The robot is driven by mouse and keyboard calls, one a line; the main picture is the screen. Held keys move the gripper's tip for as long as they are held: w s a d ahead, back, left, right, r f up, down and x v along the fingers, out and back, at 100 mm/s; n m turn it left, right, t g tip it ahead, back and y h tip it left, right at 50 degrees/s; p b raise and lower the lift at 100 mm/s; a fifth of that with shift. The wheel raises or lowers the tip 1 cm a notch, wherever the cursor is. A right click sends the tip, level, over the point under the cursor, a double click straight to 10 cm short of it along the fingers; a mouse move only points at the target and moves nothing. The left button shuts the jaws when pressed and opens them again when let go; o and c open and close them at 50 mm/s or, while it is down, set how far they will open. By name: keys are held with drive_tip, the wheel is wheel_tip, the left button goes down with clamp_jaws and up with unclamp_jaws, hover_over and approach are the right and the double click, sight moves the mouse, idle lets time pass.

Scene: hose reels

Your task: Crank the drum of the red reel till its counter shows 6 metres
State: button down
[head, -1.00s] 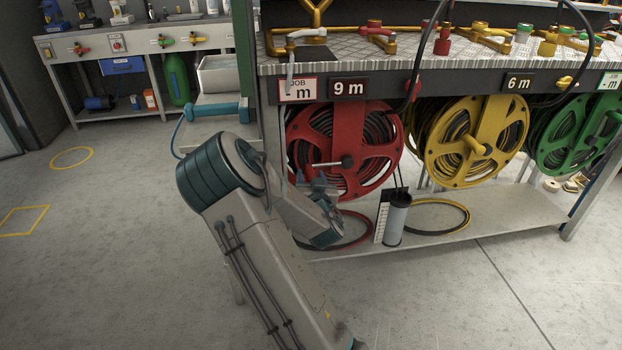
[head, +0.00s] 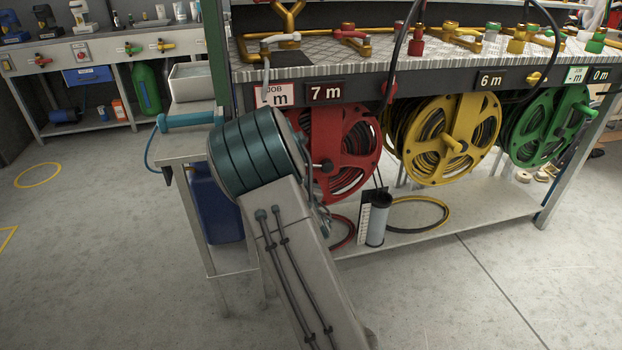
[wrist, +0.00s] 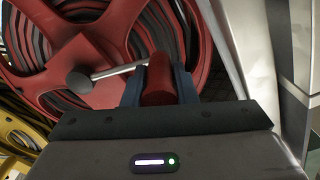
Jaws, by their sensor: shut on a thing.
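The red reel (head: 352,150) hangs under the bench, and its counter (head: 325,92) reads 7 m. In the wrist view, the red drum (wrist: 110,35) fills the upper left, with a silver crank rod (wrist: 118,71) running from its round grey hub. My gripper (wrist: 158,78) is shut on the red crank handle (wrist: 157,88) at the rod's end, with a blue-grey finger on each side. In the head view my forearm hides the handle and most of the gripper.
The yellow reel (head: 445,140), with counter 6 m, and the green reel (head: 550,125), with counter 0 m, hang to the right. A grey cylinder (head: 377,222) stands on the lower shelf (head: 480,212) below the red reel. Clear floor lies at left.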

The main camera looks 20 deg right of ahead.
drive_tip(key=shift+d+r+m+b, duration=0.3)
drive_tip(key=shift+r+m, duration=0.45)
drive_tip(key=shift+d+r+m+b, duration=0.25)
drive_tip(key=shift+r+m, duration=0.45)
drive_tip(key=shift+m, duration=0.05)
drive_tip(key=c, duration=1.2)
unclamp_jaws()
drive_tip(key=shift+o, duration=0.2)
drive_tip(key=shift+s+f, duration=0.1)
drive_tip(key=shift+s, duration=0.05)
